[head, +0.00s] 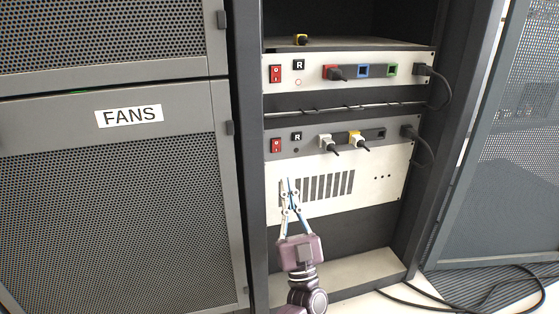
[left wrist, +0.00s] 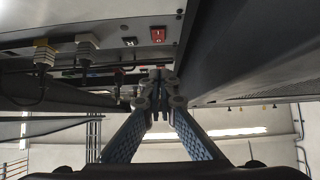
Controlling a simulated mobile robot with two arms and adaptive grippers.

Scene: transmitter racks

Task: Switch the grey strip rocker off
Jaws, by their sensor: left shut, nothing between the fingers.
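The grey strip (head: 334,140) runs along the top of the lower rack unit. Its red rocker (head: 276,146) sits at the strip's left end, beside a black R button (head: 296,137). The rocker also shows in the left wrist view (left wrist: 159,35), marked with 0 and I; I cannot tell which side is pressed. My left gripper (head: 287,183) is shut and empty, in front of the lower unit's pale panel, below the rocker. Its fingertips in the left wrist view (left wrist: 158,75) look apart from the rocker. My right gripper is not in view.
A black power cable (head: 422,142) hangs at right. The FANS cabinet (head: 120,190) stands at left.

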